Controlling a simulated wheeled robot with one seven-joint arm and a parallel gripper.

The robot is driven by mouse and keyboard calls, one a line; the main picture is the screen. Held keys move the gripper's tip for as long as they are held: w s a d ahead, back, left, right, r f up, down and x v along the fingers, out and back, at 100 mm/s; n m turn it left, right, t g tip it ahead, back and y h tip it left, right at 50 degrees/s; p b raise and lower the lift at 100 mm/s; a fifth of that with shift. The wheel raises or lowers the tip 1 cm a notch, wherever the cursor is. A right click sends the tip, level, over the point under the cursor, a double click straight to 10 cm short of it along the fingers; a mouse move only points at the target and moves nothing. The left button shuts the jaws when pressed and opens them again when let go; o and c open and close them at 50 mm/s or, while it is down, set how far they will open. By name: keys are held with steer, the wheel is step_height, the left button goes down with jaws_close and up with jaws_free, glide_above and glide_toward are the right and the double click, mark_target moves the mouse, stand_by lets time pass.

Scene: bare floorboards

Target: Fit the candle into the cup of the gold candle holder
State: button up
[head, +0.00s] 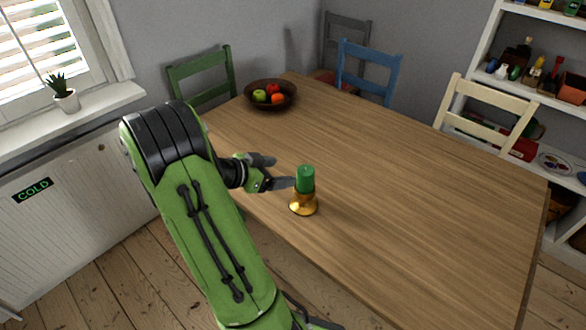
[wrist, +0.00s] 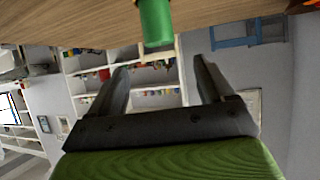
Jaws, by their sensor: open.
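The green candle (head: 305,180) stands upright on the gold candle holder (head: 304,206), on the wooden table. Its lower end appears to sit in the holder's cup; how deep it goes is hidden. My gripper (head: 280,173) is just left of the candle, with its fingers pointing towards it. In the wrist view the two dark fingers (wrist: 159,66) are spread apart with nothing between them. The candle (wrist: 155,22) shows upside down at the top edge there, beyond the fingertips. The holder is out of the wrist view.
A brown fruit bowl (head: 270,95) stands at the table's far left corner. Green (head: 205,78), blue (head: 368,68) and cream (head: 490,105) chairs stand around the table (head: 420,190). The tabletop right of the holder is clear. White shelves (head: 495,40) stand at the right.

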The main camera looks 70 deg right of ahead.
steer(key=shift+w+a+r, duration=0.3)
steer(key=shift+a+r, duration=0.05)
steer(key=shift+a, duration=0.1)
steer(key=w+a+r+n+t+y, duration=0.1)
steer(key=w+a+r+n+t, duration=0.1)
steer(key=w+a+n+t, duration=0.3)
steer(key=a+r+n+t+y, duration=0.1)
steer(key=a+r+n+y, duration=0.1)
steer(key=a, duration=0.5)
steer(key=w+a+r+n+t+y, duration=0.1)
steer(key=w+a+r+n+t, duration=0.1)
steer(key=w+a+n, duration=0.3)
steer(key=s+a+r+n+t+y, duration=0.1)
steer(key=s+a+n+t+y, duration=0.1)
steer(key=a+n, duration=0.4)
steer(key=s+a+r+n+t+y, duration=0.2)
steer(key=s+a+n, duration=0.4)
steer(key=a, duration=0.7)
steer(key=shift+s+a+r+n+t+y, duration=0.15)
steer(key=shift+a+n+t+y, duration=0.2)
steer(key=shift+n+y, duration=0.4)
